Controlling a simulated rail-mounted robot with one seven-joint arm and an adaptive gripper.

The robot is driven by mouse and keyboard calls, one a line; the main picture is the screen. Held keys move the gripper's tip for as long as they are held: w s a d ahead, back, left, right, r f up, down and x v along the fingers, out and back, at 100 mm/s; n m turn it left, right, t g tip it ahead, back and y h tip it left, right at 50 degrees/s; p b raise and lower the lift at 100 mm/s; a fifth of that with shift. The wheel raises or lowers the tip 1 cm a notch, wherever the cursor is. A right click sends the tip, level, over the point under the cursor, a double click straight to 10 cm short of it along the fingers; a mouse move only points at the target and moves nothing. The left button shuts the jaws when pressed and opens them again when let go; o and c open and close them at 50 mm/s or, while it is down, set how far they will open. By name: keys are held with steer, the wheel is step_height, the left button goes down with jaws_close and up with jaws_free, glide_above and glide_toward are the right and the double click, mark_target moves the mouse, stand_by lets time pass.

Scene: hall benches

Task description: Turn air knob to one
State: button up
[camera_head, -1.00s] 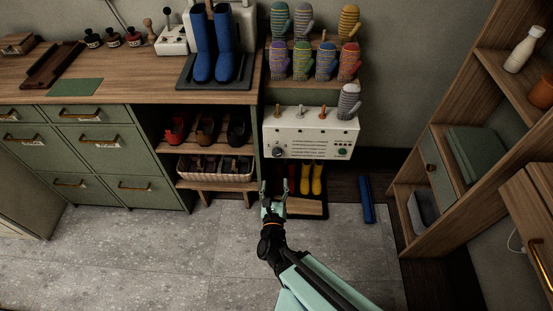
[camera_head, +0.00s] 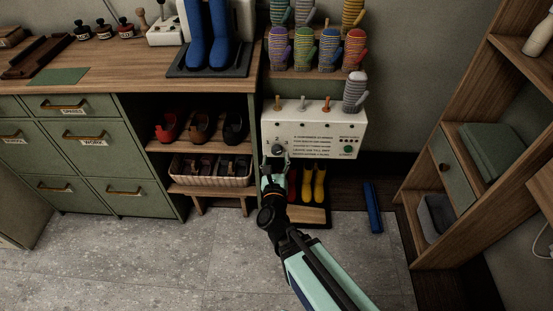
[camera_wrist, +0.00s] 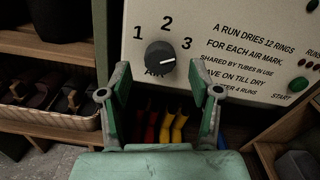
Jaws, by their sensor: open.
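The air knob (camera_wrist: 160,56) is a dark round dial on the white dryer panel (camera_wrist: 235,55), with "1" at its left, "2" above, "3" at its right and "AIR" below. Its pale pointer line appears to point right, on the side of the 3. In the head view the knob (camera_head: 278,150) is at the panel's lower left. My gripper (camera_wrist: 160,88) is open and empty, its two green-padded fingers spread below and either side of the knob. I see no contact with the knob. In the head view my gripper (camera_head: 273,168) is just below it.
A green start button (camera_wrist: 299,84) is on the panel's right. Yellow boots (camera_head: 313,183) and red boots stand below the panel. Knitted mittens (camera_head: 328,52) sit above it. A shoe basket (camera_head: 212,176) is at the left, and open shelving (camera_head: 465,160) at the right.

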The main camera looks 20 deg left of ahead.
mark_target(277, 152)
steer(key=shift+x, duration=1.8)
steer(key=c, duration=1.1)
